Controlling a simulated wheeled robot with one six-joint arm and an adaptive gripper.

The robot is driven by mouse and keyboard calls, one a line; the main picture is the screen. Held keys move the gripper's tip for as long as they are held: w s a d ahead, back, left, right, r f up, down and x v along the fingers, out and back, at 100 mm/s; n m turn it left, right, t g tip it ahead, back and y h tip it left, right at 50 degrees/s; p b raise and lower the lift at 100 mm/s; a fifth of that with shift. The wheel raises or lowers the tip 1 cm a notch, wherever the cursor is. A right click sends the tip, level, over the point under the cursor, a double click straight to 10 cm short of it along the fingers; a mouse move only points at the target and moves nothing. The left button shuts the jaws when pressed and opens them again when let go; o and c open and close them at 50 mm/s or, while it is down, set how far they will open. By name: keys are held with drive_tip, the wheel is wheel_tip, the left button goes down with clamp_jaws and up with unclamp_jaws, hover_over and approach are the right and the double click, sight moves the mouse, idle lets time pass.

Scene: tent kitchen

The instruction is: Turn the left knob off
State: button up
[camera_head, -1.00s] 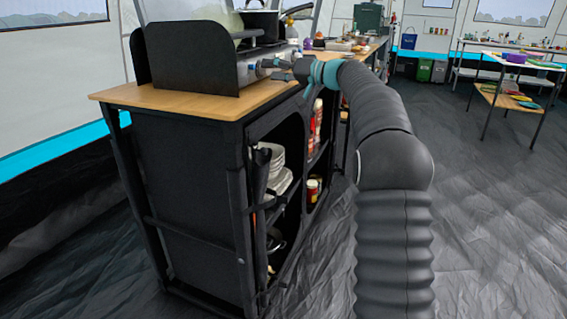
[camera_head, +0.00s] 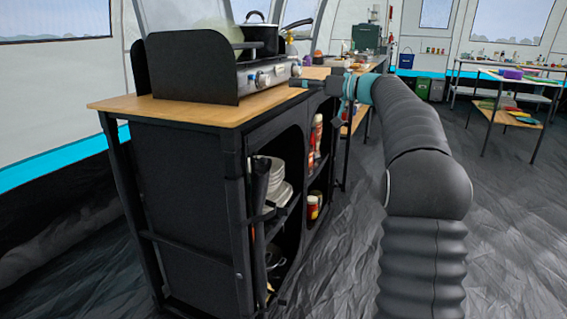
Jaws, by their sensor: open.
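The camp stove has a silver front panel with small knobs, on the wooden counter of a black cabinet. The left knob (camera_head: 262,79) is in plain view, pale and round. The right knob (camera_head: 296,70) sits farther along the panel, just above my gripper in the picture. Which way each knob is turned is too small to tell. My gripper (camera_head: 293,83) points left toward the stove front, below and right of the left knob. It is empty and apart from the left knob. Its finger gap is hard to make out.
A black pot (camera_head: 262,38) and a pan (camera_head: 297,24) stand on the stove, beside its black windshield (camera_head: 190,66). The wooden counter (camera_head: 180,110) is bare in front. Open floor lies to the right.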

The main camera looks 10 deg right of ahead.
drive_tip(key=s+a+v, duration=0.1)
drive_tip(key=v, duration=0.4)
drive_tip(key=s+a+f+m+g+h+p, duration=0.1)
drive_tip(key=s+a+f+m+h, duration=0.1)
drive_tip(key=s, duration=0.5)
drive_tip(key=s+a+f+m+g+h+p, duration=0.1)
drive_tip(key=s+a+f+m+g+h, duration=0.1)
drive_tip(key=s+a, duration=0.5)
drive_tip(key=s+a+f+m+g+h+p, duration=0.2)
drive_tip(key=s+a+f+h, duration=0.1)
drive_tip(key=s+f, duration=0.3)
drive_tip(key=shift+s+a+h, duration=0.4)
drive_tip(key=shift+s+a, duration=0.4)
drive_tip(key=shift+s, duration=0.05)
